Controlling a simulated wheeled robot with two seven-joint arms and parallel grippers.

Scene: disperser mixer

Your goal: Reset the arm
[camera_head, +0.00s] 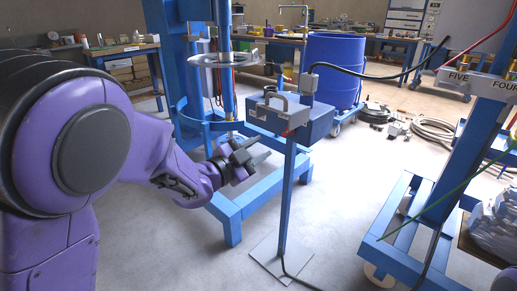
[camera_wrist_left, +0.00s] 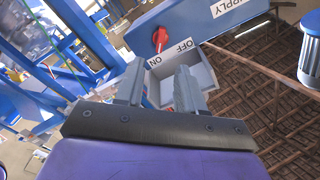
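My purple left arm reaches in from the left in the head view, and its left gripper (camera_head: 250,156) is beside the post of a blue control box (camera_head: 290,118), a little below and left of the box. In the left wrist view the gripper (camera_wrist_left: 160,85) has its two grey fingers apart with nothing between them. Beyond the fingers is a blue panel (camera_wrist_left: 205,22) marked "SUPPLY", with a red switch (camera_wrist_left: 160,38) and an "OFF ON" label (camera_wrist_left: 170,52). A grey box (camera_wrist_left: 200,76) lies behind the fingers. My right gripper is in neither view.
A blue mixer frame (camera_head: 232,205) with a round ring stands behind the gripper. The control box stands on a thin post with a flat base plate (camera_head: 282,262). A blue drum (camera_head: 335,70) stands behind. A blue cart (camera_head: 400,225) is at right. Open floor lies between.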

